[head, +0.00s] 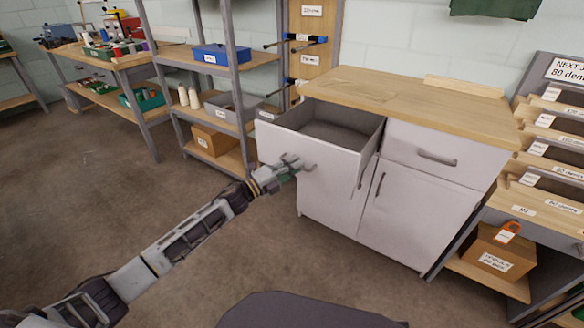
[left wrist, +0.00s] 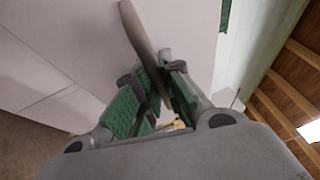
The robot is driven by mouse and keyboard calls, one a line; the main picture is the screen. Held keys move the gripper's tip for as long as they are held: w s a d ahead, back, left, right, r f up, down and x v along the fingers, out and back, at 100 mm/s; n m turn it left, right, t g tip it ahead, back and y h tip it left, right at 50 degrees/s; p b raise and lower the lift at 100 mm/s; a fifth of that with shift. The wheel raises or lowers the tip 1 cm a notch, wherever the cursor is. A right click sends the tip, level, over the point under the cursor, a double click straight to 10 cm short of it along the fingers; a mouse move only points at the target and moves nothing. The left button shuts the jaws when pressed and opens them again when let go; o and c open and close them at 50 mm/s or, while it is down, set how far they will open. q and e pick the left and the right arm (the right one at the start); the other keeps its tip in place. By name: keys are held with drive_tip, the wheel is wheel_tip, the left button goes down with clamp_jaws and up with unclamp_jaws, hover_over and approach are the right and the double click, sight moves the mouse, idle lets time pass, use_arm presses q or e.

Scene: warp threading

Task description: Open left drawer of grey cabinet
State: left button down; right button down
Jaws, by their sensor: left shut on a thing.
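The grey cabinet (head: 410,219) stands right of centre in the head view, with a wooden top. Its left drawer (head: 308,148) is pulled well out, and its dark inside looks empty. My left gripper (head: 299,167) is at the front of this drawer, shut on the drawer handle. In the left wrist view the bar handle (left wrist: 138,35) runs between the green-padded fingers (left wrist: 152,98) of the gripper. The handle is mostly hidden by the gripper in the head view. The right drawer (head: 424,155) is closed. My right gripper is not in view.
A metal shelf (head: 236,77) with bins stands left of the cabinet. A slanted rack (head: 553,150) with labelled trays stands close on the right. A workbench (head: 115,62) is at the far left. The floor (head: 120,185) before the cabinet is clear.

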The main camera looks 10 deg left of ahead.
use_arm(q)
drive_tip(key=shift+f, duration=0.1)
drive_tip(key=c, duration=1.8)
unclamp_jaws()
drive_tip(key=shift+s+a, duration=0.1)
drive_tip(key=shift+a, duration=0.05)
drive_tip(key=shift+v, duration=5.85)
